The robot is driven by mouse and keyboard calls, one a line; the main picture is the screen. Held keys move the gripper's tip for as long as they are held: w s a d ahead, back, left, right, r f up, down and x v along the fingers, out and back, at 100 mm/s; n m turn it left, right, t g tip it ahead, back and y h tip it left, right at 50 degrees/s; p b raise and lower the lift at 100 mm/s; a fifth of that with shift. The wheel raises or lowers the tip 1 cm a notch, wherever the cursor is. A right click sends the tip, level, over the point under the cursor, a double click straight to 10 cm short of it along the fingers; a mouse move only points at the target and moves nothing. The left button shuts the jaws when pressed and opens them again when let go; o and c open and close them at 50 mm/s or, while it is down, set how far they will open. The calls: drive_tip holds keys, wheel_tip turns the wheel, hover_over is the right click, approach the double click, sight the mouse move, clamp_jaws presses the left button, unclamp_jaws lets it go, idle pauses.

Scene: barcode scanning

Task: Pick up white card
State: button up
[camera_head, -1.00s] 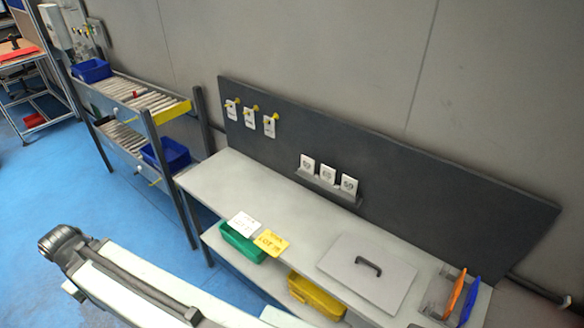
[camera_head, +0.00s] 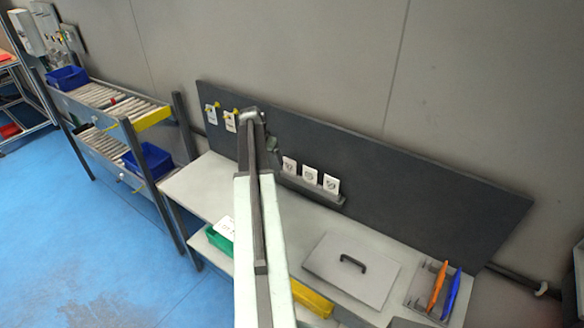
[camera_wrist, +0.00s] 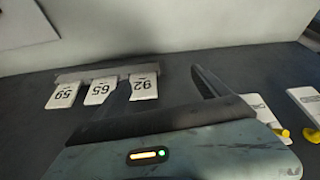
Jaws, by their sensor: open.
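A white card (camera_head: 227,229) lies at the front edge of the grey bench, above the green bin, partly covered by my arm in the head view. Three more white cards stand in a dark holder on the bench at the back panel: one (camera_head: 289,166), one (camera_head: 309,174) and one (camera_head: 331,183). In the wrist view these three appear upside down, marked 59 (camera_wrist: 63,95), 65 (camera_wrist: 101,90) and 92 (camera_wrist: 144,86). My gripper (camera_wrist: 210,82) is open, with no card seen in it. The arm's end is raised before the panel, left of the holder in the head view.
White tags (camera_head: 230,121) hang on yellow pegs on the dark panel (camera_head: 420,185). A grey lidded plate (camera_head: 335,278) and an orange and a blue upright piece (camera_head: 451,293) occupy the bench's right part. A roller rack (camera_head: 110,100) stands left.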

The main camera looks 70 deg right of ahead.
drive_tip(key=m, duration=0.1)
hover_over(289, 162)
drive_tip(key=a, duration=0.2)
drive_tip(key=shift+w+a+r, duration=0.1)
drive_tip(key=shift+w+r, duration=0.1)
drive_tip(key=shift+w, duration=0.05)
drive_tip(key=b+x, duration=0.7)
drive_tip(key=x, duration=0.1)
drive_tip(key=shift+s+a+f+b, duration=0.1)
drive_tip(key=shift+s+a+b, duration=0.1)
drive_tip(key=shift+b, duration=0.1)
drive_tip(key=shift+r, duration=0.2)
drive_tip(key=shift+c, duration=0.6)
drive_tip(key=c, duration=1.3)
drive_tip(key=shift+r+p, duration=0.1)
drive_tip(key=shift+p, duration=0.2)
